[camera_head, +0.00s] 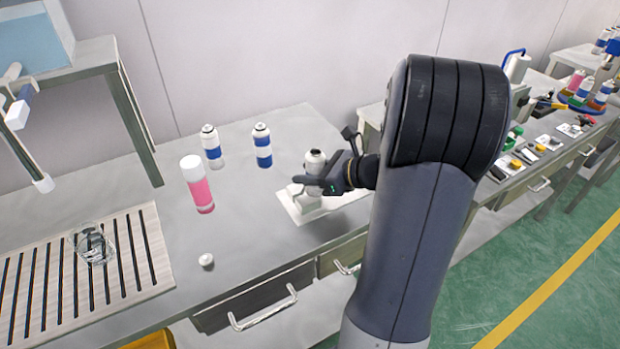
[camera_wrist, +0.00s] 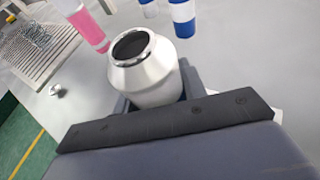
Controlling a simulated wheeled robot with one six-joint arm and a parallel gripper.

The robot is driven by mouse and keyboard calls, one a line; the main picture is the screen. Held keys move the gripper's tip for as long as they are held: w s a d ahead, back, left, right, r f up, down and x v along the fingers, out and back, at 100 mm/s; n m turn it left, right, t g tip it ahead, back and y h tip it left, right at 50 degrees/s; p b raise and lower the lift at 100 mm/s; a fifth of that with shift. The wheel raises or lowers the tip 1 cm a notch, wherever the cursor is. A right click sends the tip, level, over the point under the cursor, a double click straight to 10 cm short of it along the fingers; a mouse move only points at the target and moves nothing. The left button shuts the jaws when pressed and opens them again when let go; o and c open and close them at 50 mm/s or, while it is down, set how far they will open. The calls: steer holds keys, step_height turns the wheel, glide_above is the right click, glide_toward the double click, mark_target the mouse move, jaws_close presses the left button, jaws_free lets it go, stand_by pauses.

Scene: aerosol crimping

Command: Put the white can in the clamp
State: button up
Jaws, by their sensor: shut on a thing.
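The white can (camera_wrist: 150,82) is upright with its open metal rim facing up; its top also shows in the head view (camera_head: 315,160). My gripper (camera_head: 325,183) is shut around the can's body, with one finger on each side in the wrist view (camera_wrist: 155,98). A pale flat base plate (camera_head: 291,208) lies on the table under the can, with a light block on it that seems to be the clamp (camera_head: 308,204). My gripper and the can hide most of it. I cannot tell whether the can's bottom touches or sits inside it.
Two blue-and-white cans (camera_head: 212,147) (camera_head: 262,146) stand behind on the metal table (camera_head: 240,220). A pink-filled bottle (camera_head: 198,185) and small white cap (camera_head: 206,260) are left. A slatted board (camera_head: 30,285) holds a glass beaker (camera_head: 92,245). A cluttered bench stands right.

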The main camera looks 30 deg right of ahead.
steer(key=shift+f, duration=0.75)
steer(key=shift+f, duration=0.25)
steer(key=o, duration=1)
steer(key=shift+r, duration=0.1)
steer(key=shift+c, duration=0.2)
steer(key=shift+r, duration=0.15)
steer(key=shift+s+d+r, duration=0.15)
steer(key=v, duration=1.1)
steer(key=shift+s, duration=0.25)
